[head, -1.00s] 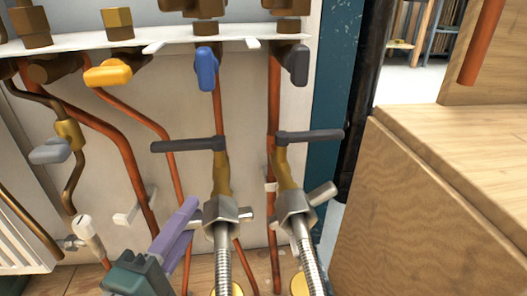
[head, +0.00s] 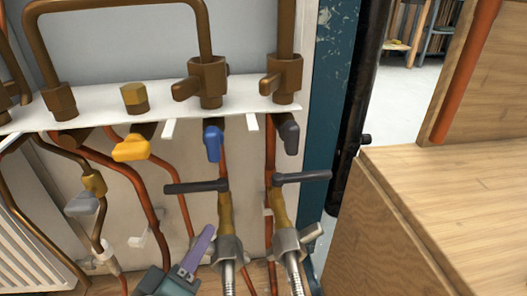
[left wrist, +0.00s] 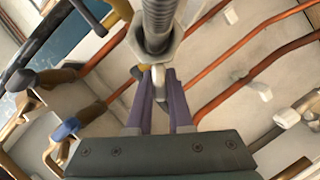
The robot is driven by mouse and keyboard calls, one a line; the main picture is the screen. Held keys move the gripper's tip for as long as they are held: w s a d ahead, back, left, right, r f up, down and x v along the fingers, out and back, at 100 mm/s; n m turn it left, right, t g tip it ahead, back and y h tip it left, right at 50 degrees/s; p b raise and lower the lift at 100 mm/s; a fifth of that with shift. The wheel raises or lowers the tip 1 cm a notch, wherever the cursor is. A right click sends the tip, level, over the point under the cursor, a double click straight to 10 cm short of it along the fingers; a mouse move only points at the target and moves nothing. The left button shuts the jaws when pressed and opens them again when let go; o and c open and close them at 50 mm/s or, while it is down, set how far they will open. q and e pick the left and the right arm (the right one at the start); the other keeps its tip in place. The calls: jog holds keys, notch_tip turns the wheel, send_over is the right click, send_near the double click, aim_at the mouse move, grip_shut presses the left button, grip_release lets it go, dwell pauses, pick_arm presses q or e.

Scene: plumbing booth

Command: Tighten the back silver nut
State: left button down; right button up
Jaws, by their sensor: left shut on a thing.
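Two silver nuts with side tabs sit on top of braided silver hoses in the head view, a left nut (head: 228,248) and a right nut (head: 289,243). I cannot tell which is the back one. My left gripper (head: 206,236) is at the left side of the left nut. In the left wrist view, its purple fingers (left wrist: 160,88) are shut on a pale tab (left wrist: 158,76) just below a silver nut (left wrist: 152,48). A braided hose (left wrist: 158,15) runs from that nut toward the camera. My right gripper is not in view.
Dark lever handles (head: 196,187) (head: 303,177) stick out above both nuts. Yellow (head: 131,149), blue (head: 213,143) and dark grey (head: 289,135) valve handles hang under a white shelf (head: 150,115). Copper pipes run down the panel. A wooden box (head: 425,230) stands at the right.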

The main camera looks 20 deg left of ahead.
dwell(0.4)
pick_arm(q)
jog(key=c, duration=1.1)
grip_release()
jog(key=p+v, duration=0.3)
jog(key=v, duration=0.7)
jog(key=shift+p, duration=0.4)
